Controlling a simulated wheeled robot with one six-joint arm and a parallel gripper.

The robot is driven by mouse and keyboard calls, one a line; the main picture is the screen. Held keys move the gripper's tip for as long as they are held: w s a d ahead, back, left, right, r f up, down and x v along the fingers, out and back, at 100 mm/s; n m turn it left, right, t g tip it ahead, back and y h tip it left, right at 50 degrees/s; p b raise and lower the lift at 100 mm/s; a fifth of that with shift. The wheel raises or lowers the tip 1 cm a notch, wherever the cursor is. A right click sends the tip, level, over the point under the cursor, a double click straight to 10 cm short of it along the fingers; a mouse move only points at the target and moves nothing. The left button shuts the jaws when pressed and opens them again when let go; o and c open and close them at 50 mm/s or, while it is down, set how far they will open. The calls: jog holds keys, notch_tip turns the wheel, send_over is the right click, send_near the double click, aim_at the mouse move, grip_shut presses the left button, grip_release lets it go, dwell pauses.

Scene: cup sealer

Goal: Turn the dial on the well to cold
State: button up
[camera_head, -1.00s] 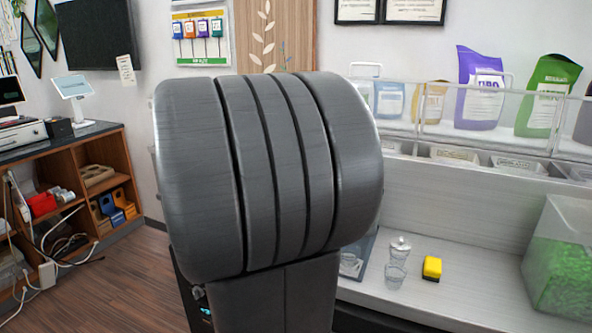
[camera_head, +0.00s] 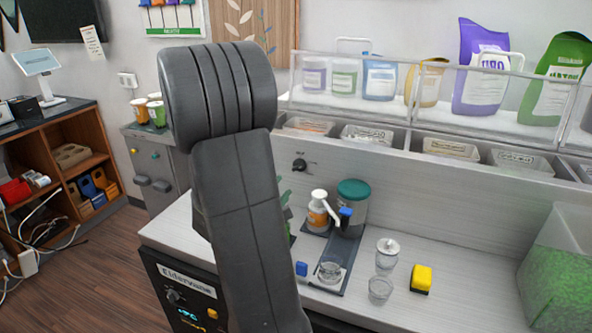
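A small black dial (camera_head: 301,164) sits on the pale panel below the row of ingredient bins, right of my dark grey arm. Its setting marks are too small to read. The recessed bins (camera_head: 372,136) run along the top of that panel. Another dark knob (camera_head: 173,296) shows on the black front of a machine under the counter, lower left; I cannot tell its setting. My arm's links fill the left middle of the view. My gripper is not in view.
On the counter (camera_head: 440,318) stand an orange-and-white pump bottle (camera_head: 318,212), a green-lidded container (camera_head: 353,205), clear cups (camera_head: 381,290) and a yellow block (camera_head: 421,279). A clear bin of green bits (camera_head: 562,275) stands at right. A clear guard (camera_head: 440,90) rises above the bins.

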aim_at(297, 169)
jog(key=p+x, duration=0.1)
jog(key=x, duration=0.9)
jog(key=shift+s, duration=0.1)
jog(key=shift+c, duration=0.2)
grip_shut()
